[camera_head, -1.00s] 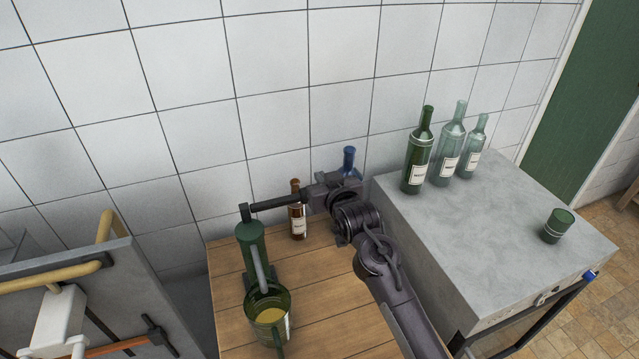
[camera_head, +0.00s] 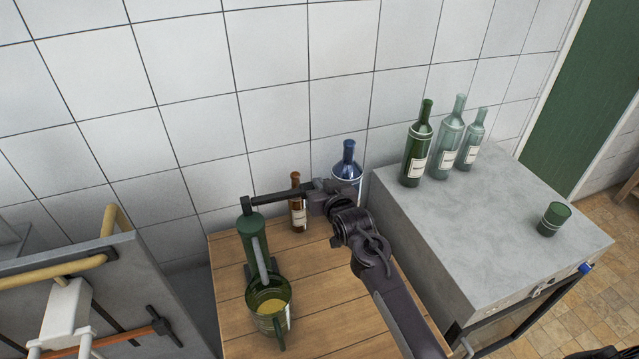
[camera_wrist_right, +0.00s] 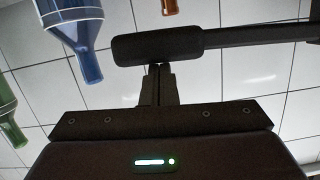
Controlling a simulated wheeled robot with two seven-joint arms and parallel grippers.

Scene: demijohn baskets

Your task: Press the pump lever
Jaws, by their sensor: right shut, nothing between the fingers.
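The green pump (camera_head: 254,245) stands on the wooden table, with its black lever (camera_head: 275,199) reaching right from its top, tilted slightly up. A green mug (camera_head: 269,306) with yellowish liquid stands under the pump's spout. My right gripper (camera_head: 318,190) is at the lever's free end; it is shut with nothing between its fingers. In the right wrist view the shut fingertips (camera_wrist_right: 158,72) meet the lever's dark grip (camera_wrist_right: 158,48), and look to be touching it. My left gripper is not in view.
A brown bottle (camera_head: 297,205) and a blue bottle (camera_head: 347,165) stand behind my right gripper. The grey counter (camera_head: 480,240) at right holds several bottles and a green cup (camera_head: 553,219). A grey panel with a tan handle (camera_head: 55,272) is at left.

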